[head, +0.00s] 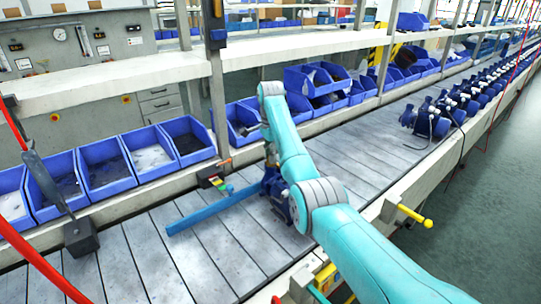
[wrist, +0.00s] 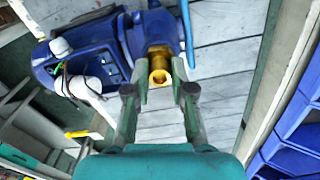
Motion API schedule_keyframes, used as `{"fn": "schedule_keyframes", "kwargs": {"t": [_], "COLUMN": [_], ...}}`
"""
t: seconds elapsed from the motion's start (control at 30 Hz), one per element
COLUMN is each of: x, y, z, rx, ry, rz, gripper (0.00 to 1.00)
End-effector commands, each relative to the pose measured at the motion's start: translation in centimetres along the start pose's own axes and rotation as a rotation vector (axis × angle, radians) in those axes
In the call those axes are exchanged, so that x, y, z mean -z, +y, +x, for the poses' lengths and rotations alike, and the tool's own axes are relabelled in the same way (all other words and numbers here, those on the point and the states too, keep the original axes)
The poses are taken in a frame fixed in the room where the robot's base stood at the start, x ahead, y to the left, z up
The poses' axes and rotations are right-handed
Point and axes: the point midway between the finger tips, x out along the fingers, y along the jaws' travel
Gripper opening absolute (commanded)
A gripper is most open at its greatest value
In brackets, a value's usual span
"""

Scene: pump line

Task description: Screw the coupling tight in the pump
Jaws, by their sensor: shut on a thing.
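The blue pump (wrist: 100,45) lies on the slatted line in the wrist view, with a white cap and a white fitting on its side. The brass coupling (wrist: 159,70) is at the pump's port, its open ring end towards my wrist. My gripper (wrist: 160,86) is shut on the coupling, one finger on each side. How far the coupling's thread is in cannot be seen. In the head view the pump (head: 274,187) is partly behind my arm, and the coupling and fingertips are hidden.
A long blue bar (head: 205,212) lies beside the pump across the slats. Blue bins (head: 107,172) line the far side of the line. A row of blue pumps (head: 432,124) stands further along at the right. A yellow-ended handle (head: 415,216) juts from the near edge.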

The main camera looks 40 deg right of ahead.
Motion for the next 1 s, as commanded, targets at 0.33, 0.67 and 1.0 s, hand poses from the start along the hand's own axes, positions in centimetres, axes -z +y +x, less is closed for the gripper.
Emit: {"fn": "schedule_keyframes", "kwargs": {"t": [0.33, 0.67, 1.0], "x": [0.00, 0.00, 0.00], "y": [0.01, 0.01, 0.01], "z": [0.03, 0.05, 0.06], "rx": [0.000, 0.000, 0.000], "ry": [0.000, 0.000, 0.000], "rz": [0.084, 0.277, 0.383], "gripper": [0.00, 0.00, 0.00]}}
